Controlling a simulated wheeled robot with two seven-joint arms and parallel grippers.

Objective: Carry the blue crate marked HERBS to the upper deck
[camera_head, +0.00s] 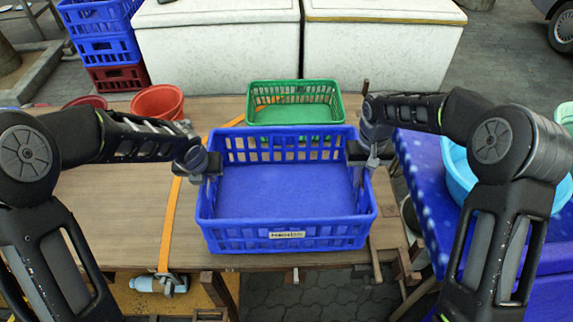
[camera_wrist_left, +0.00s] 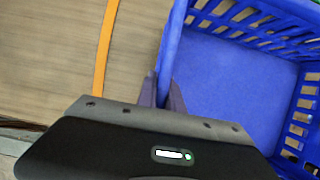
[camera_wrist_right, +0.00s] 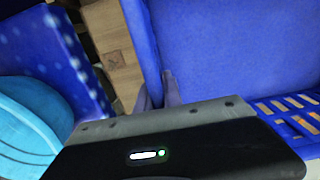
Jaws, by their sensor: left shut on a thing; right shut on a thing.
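The empty blue crate (camera_head: 285,190) is in the middle of the head view, over the wooden table. A small pale label (camera_head: 287,234) is on its front wall; its lettering is too small to read surely. My left gripper (camera_head: 210,166) is shut on the crate's left wall, and my right gripper (camera_head: 366,160) is shut on its right wall. The left wrist view shows the fingers (camera_wrist_left: 163,88) on either side of the wall; the right wrist view shows likewise (camera_wrist_right: 158,90). The crate looks about level. I cannot tell whether its bottom touches the table.
A green crate (camera_head: 295,115) stands on the table (camera_head: 130,215) just behind the blue one. A red bucket (camera_head: 158,101) is at back left. An orange strap (camera_head: 171,215) crosses the table. A blue-clothed table (camera_head: 425,170) with a light blue basin (camera_head: 458,175) is at right.

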